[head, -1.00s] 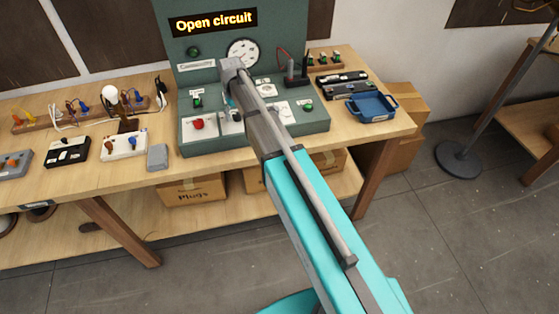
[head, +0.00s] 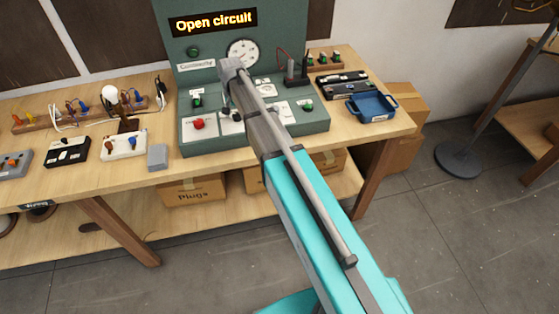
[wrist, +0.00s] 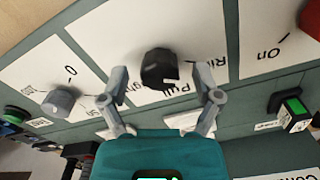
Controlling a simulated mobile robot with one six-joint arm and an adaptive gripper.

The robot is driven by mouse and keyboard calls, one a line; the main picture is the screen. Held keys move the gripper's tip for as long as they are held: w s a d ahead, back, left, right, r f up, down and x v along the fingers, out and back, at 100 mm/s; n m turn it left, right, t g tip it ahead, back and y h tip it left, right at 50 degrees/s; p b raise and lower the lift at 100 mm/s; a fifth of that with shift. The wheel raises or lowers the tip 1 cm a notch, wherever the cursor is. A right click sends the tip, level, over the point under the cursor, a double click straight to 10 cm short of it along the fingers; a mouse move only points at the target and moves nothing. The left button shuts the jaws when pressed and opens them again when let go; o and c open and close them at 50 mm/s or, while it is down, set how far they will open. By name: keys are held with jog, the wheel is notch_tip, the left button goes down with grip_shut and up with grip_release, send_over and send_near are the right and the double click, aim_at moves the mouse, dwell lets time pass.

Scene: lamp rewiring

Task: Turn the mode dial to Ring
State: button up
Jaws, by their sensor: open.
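The mode dial is a black knob (wrist: 158,68) on a white label plate in the wrist view. I can read "Ring" and "Pull" beside it, with another word partly covered by a finger. My gripper (wrist: 161,78) is open, with one grey finger on each side of the dial and visible gaps between. I cannot tell which label the dial points at. In the head view my arm hides most of the gripper and dial in front of the green test panel (head: 312,122). The panel's sign (head: 213,21) reads "Open circuit".
A red knob (head: 198,124) sits left of the dial on the panel. A grey knob (wrist: 62,101) near a "0" and a green switch (wrist: 293,115) flank the dial in the wrist view. A blue tray (head: 373,107) stands right of the panel.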

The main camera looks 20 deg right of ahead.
aim_at(236, 114)
jog(key=m, duration=0.5)
jog(key=shift+m, duration=0.4)
jog(key=m, duration=0.4)
jog(key=shift+r+m, duration=0.2)
jog(key=shift+m, duration=0.2)
notch_tip(236, 114, up, 14)
jog(key=p, duration=1.4)
jog(key=s+d+f+n+b, duration=0.3)
jog(key=s+f+n+b, duration=0.1)
jog(key=s, duration=0.4)
jog(key=s+d+f+n+b, duration=0.2)
jog(key=s+f+n+b, duration=0.3)
jog(key=s, duration=0.4)
jog(key=s+d+f+n+b, duration=0.3)
jog(key=s+f+n+b, duration=0.2)
jog(key=s, duration=0.3)
jog(key=shift+s+d+f+n, duration=0.2)
jog(key=shift+d+n, duration=0.1)
jog(key=shift+n, duration=0.2)
